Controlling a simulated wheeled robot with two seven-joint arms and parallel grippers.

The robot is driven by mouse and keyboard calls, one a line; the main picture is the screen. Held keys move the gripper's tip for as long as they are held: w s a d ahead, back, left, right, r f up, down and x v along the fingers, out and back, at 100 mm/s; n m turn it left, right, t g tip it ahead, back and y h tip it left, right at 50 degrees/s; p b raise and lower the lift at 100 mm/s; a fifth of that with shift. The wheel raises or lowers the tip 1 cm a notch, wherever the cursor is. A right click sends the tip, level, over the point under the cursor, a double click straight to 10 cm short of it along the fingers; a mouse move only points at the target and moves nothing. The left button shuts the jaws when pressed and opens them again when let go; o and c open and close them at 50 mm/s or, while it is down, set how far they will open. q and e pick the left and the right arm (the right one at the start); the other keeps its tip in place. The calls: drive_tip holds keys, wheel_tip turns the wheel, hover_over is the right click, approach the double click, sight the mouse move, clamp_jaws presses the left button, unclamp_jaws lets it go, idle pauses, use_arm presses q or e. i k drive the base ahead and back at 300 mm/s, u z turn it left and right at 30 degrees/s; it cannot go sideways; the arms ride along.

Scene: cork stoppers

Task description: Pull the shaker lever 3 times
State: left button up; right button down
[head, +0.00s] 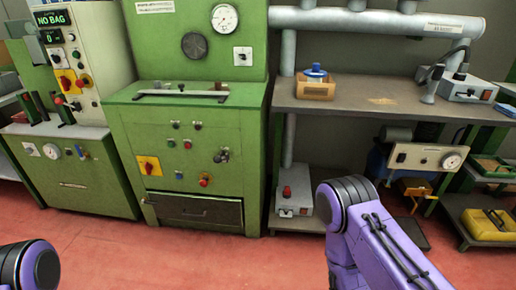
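No part is clearly labelled as the shaker lever, and I cannot tell which control it is. The middle green machine (135,130) has a dark knob or handle (222,156) at the right of its front panel. A pale horizontal bar (182,92) lies on its top ledge. The left machine (85,170) has dark upright handles (40,106) on its ledge, below a display reading "NO BAG" and 0. My two purple and black arms show at the bottom left and bottom right, well in front of the machines. Neither gripper is in view.
A grey bench (350,100) at the right holds a wooden box (316,88) with a blue-topped item. A grey box with a red knob (294,190) stands low beside the middle machine. A yellow case (488,224) sits at far right. Red floor (170,260) ahead is clear.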

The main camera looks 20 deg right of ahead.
sight(217, 159)
drive_tip(key=z, duration=0.2)
drive_tip(key=i, duration=0.95)
drive_tip(key=u, duration=0.55)
